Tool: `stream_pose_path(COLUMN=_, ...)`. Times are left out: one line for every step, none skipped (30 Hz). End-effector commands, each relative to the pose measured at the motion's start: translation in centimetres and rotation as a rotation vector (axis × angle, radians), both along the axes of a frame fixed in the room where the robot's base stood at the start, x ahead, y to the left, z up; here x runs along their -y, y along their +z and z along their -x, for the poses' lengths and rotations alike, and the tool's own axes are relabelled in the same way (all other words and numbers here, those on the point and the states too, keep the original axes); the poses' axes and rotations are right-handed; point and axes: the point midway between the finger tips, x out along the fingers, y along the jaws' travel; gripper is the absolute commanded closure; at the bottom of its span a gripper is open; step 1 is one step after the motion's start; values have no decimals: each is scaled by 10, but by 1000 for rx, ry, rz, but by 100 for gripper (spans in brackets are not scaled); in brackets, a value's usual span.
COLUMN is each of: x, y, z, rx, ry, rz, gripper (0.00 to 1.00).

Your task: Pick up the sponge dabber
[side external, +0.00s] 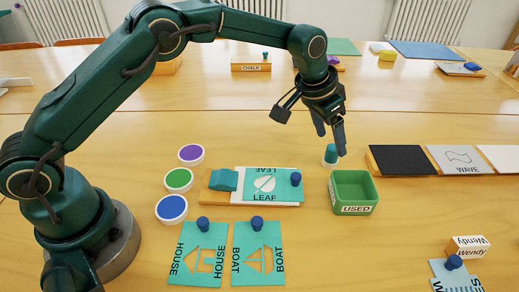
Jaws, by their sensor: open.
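The green box marked USED (355,208) stands close in front. A LEAF stencil (262,192) lies on a board to the left, with several paint pots (171,209) beyond. HOUSE (190,268) and BOAT (243,272) stencils lie nearer. Dark panel (400,160) lies right.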

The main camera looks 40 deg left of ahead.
Motion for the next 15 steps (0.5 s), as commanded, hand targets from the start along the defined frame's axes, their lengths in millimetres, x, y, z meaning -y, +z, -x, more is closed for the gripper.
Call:
stream_pose_path(x=1, y=-8, z=-2, rx=-4, ry=0, rz=-1, gripper=28)
stream_pose_path(x=1, y=-11, z=-3, rx=-4, ry=0, rz=-1, gripper=28)
stream_pose_path(x=2, y=-16, z=-5, rx=-4, ry=0, rz=-1, gripper=28)
stream_pose_path(x=2, y=-18, z=-6, rx=-3, ry=0, rz=-1, gripper=28)
stream_pose_path(x=3, y=-21, z=-7, rx=-3, ry=0, rz=-1, gripper=28)
stream_pose_path(x=3, y=-24, z=-9, rx=-2, ry=0, rz=-1, gripper=28)
stream_pose_path(x=3, y=-27, z=-10, rx=-2, ry=0, rz=-1, gripper=28)
stream_pose_path(x=4, y=-29, z=-10, rx=-2, ry=0, rz=-1, gripper=28)
stream_pose_path(x=4, y=-31, z=-11, rx=-1, ry=0, rz=0, gripper=28)
stream_pose_path(x=4, y=-32, z=-12, rx=0, ry=0, rz=0, gripper=28)
stream_pose_path(x=4, y=-33, z=-12, rx=-1, ry=0, rz=0, gripper=28)
stream_pose_path(x=5, y=-35, z=-13, rx=-1, ry=0, rz=0, gripper=28)
stream_pose_path(x=5, y=-35, z=-13, rx=-1, ry=0, rz=0, gripper=28)
stream_pose_path(x=5, y=-35, z=-13, rx=-1, ry=0, rz=0, gripper=28)
stream_pose_path(x=5, y=-35, z=-13, rx=0, ry=0, rz=0, gripper=28)
